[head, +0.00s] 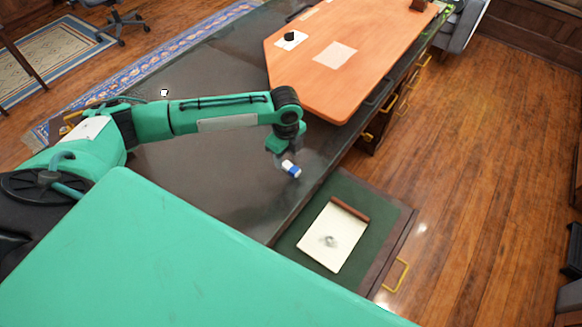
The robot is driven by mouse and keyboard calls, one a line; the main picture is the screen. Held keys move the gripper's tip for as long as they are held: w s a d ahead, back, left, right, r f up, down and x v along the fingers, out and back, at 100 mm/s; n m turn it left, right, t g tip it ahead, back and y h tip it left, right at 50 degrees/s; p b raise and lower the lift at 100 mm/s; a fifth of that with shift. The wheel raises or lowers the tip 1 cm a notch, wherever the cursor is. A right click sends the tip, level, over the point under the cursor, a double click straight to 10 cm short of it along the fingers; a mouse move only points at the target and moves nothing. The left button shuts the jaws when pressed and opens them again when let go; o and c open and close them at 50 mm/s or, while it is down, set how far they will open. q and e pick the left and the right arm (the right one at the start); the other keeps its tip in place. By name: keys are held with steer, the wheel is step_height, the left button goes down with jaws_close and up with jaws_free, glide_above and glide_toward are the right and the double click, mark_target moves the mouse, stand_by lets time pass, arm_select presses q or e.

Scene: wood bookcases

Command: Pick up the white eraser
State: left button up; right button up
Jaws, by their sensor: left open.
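A small white eraser with a blue band (291,169) lies on the dark desktop (215,185), near its front edge. My left gripper (282,160) points down right at the eraser, its fingers open and partly hidden by the wrist. I cannot tell whether the eraser is between the fingers or just beside them. My right gripper is not in view.
An orange wooden board (330,85) covers the desk's far part, with papers and a black item. An open drawer (400,235) holds a sketch sheet (330,240) and a brown roll. A small white object (164,93) lies far left. Wooden floor (470,170) is clear.

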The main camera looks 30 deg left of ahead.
mark_target(288, 165)
arm_select(q)
steer(key=f, duration=0.3)
steer(key=shift+w+d+f, duration=0.15)
steer(key=shift+w+f, duration=0.05)
steer(key=shift+f, duration=0.2)
steer(key=c, duration=1.1)
steer(key=shift+o, duration=0.2)
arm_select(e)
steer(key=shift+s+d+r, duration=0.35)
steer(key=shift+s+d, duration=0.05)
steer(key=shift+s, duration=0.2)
